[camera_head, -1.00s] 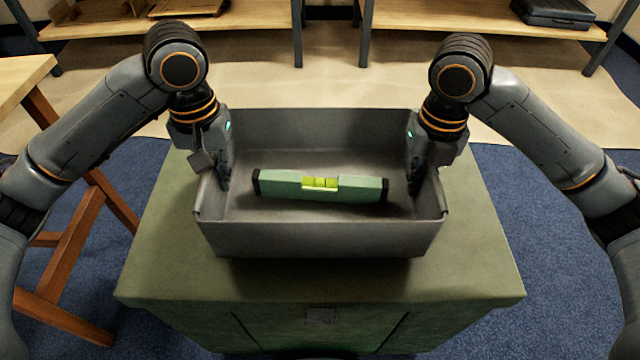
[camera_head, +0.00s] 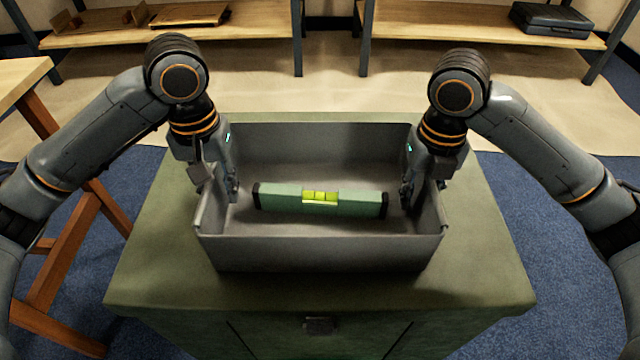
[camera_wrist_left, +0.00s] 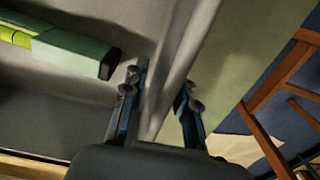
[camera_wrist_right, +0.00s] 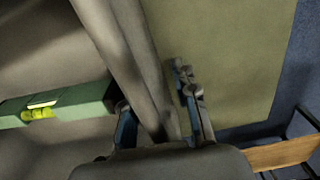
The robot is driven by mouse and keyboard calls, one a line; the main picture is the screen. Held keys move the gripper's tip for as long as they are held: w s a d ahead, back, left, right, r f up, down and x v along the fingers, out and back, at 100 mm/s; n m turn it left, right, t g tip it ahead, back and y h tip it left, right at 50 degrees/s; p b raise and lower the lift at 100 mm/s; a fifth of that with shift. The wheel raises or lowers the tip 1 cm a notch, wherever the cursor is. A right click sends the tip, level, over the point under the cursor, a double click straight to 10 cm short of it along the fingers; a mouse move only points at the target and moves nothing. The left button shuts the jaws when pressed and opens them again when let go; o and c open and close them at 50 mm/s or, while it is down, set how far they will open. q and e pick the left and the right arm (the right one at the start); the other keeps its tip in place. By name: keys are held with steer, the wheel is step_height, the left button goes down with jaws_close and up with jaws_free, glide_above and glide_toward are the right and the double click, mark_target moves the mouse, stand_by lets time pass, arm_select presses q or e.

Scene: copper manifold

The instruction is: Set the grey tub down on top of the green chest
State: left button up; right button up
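The grey tub (camera_head: 320,252) sits level on the green chest's top (camera_head: 470,262), with a rim of bare lid around it. A green spirit level (camera_head: 280,196) with a yellow vial lies inside the tub. My left gripper (camera_head: 218,188) straddles the tub's left wall; in the left wrist view its fingers (camera_wrist_left: 162,100) are spread, one inside and one outside the wall. My right gripper (camera_head: 420,192) straddles the right wall the same way; in the right wrist view its fingers (camera_wrist_right: 157,105) are spread around the wall. The tub's underside is hidden.
A wooden trestle table (camera_head: 25,80) stands at the left. Shelves at the back hold a dark case (camera_head: 552,18) and wooden trays (camera_head: 190,14). Blue carpet (camera_head: 545,240) lies on both sides of the chest, with pale floor behind.

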arm_select(q)
step_height(320, 180, up, 11)
steer(key=shift+r, duration=0.2)
arm_select(e)
step_height(320, 180, up, 12)
stand_by(0.5)
arm_select(q)
steer(key=shift+r, duration=0.15)
